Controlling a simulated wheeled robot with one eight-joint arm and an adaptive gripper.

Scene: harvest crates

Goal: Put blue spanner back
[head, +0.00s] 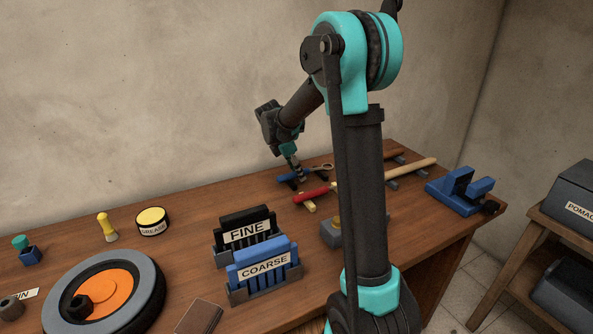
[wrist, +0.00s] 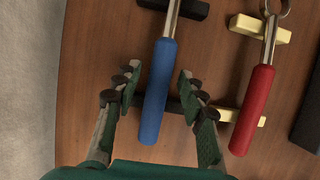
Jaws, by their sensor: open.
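The blue spanner (wrist: 157,92) has a blue handle and a metal shaft; its far end is cut off in the wrist view. It lies over two black rest blocks (wrist: 186,8); I cannot tell whether it touches them. In the head view its blue handle (head: 286,180) shows below my gripper (head: 297,172). In the wrist view my gripper (wrist: 158,80) is open, with one finger on each side of the blue handle and gaps to both.
A red-handled spanner (wrist: 253,108) lies over yellow blocks (wrist: 272,30) to the right. A wooden-handled tool (head: 412,170) and a blue vise (head: 460,190) are farther right on the bench. FINE (head: 246,233) and COARSE (head: 263,264) holders stand in front.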

